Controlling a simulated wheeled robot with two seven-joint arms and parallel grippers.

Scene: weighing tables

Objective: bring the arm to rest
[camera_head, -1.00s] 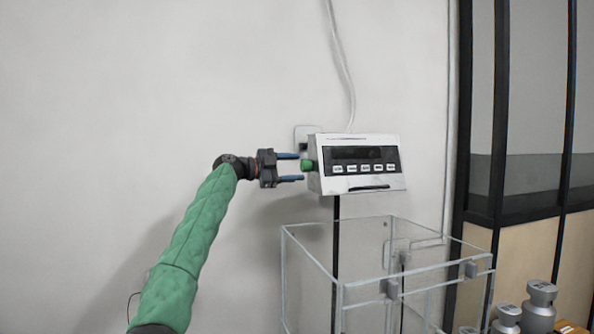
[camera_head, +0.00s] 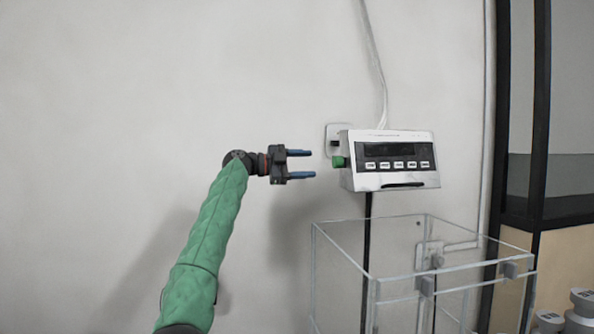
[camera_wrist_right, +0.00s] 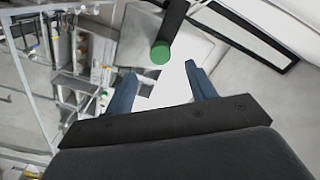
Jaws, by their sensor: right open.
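My right gripper (camera_head: 313,164) is open and empty, its two blue fingers pointing right. It stands just left of a green knob (camera_head: 338,162) on the side of a white weighing display (camera_head: 400,178), with a small gap between. In the right wrist view the open fingers (camera_wrist_right: 159,70) show, with the round green knob (camera_wrist_right: 160,53) beyond them. The display's screen is dark. My right arm, in a green sleeve, reaches up from the bottom of the head view. My left gripper is not seen.
A clear open-topped box (camera_head: 340,262) stands below the display. Grey metal weights (camera_head: 583,308) show at the lower right edge. A dark-framed cabinet (camera_head: 540,130) stands at the right. The wall left of my arm is bare.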

